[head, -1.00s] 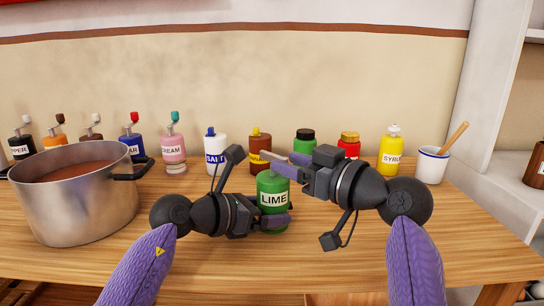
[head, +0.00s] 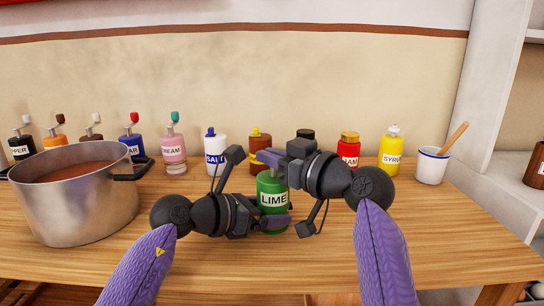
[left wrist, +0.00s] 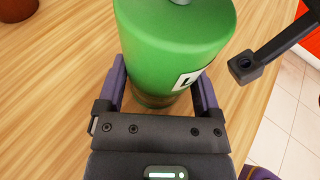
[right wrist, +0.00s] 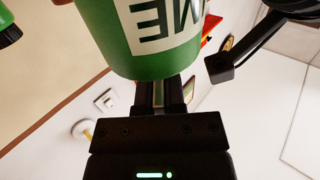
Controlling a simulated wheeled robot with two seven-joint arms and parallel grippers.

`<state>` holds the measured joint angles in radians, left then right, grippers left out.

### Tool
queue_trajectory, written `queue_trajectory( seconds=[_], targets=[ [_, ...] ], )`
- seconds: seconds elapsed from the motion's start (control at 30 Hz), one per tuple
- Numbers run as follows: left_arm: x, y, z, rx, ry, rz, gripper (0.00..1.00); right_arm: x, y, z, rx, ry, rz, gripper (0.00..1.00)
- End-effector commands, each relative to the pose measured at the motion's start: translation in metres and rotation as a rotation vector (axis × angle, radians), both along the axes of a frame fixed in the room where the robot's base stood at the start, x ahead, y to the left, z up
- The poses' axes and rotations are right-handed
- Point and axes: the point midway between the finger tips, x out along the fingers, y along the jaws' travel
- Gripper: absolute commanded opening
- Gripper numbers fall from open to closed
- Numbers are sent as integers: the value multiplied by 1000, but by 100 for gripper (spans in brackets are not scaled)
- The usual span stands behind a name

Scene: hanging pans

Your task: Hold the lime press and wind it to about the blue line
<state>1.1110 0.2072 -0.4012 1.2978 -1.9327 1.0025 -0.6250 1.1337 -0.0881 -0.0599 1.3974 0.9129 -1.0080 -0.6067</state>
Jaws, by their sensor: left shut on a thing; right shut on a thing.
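The lime press (head: 272,199) is a green cylinder with a white LIME label, upright at the middle of the table's front. My left gripper (head: 268,222) is shut around its lower body; the left wrist view shows a finger on each side of the green body (left wrist: 175,35). My right gripper (head: 281,164) is at the press's top, its fingers close together. What it grips is mostly hidden, apparently the winding handle. The right wrist view shows the green body and label (right wrist: 150,25) beyond those fingers. I cannot make out a blue line.
A steel pot (head: 75,205) stands at left. The salt bottle (head: 215,152), red jar (head: 348,148), yellow syrup bottle (head: 390,152) and white cup (head: 432,166) stand behind the press. The table's right front is clear.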

Motion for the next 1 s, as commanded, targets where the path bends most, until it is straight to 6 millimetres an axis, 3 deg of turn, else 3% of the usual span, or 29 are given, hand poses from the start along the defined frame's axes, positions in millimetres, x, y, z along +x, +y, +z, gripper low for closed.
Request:
queue_trajectory(
  seconds=[0.37,1.0],
  targets=[
    [0,0,0,1,-1,0,22,1,-1,-2,-6,4,-100,0],
    [0,0,0,-1,0,-1,22,1,0,-2,-1,7,-546,0]
  ],
)
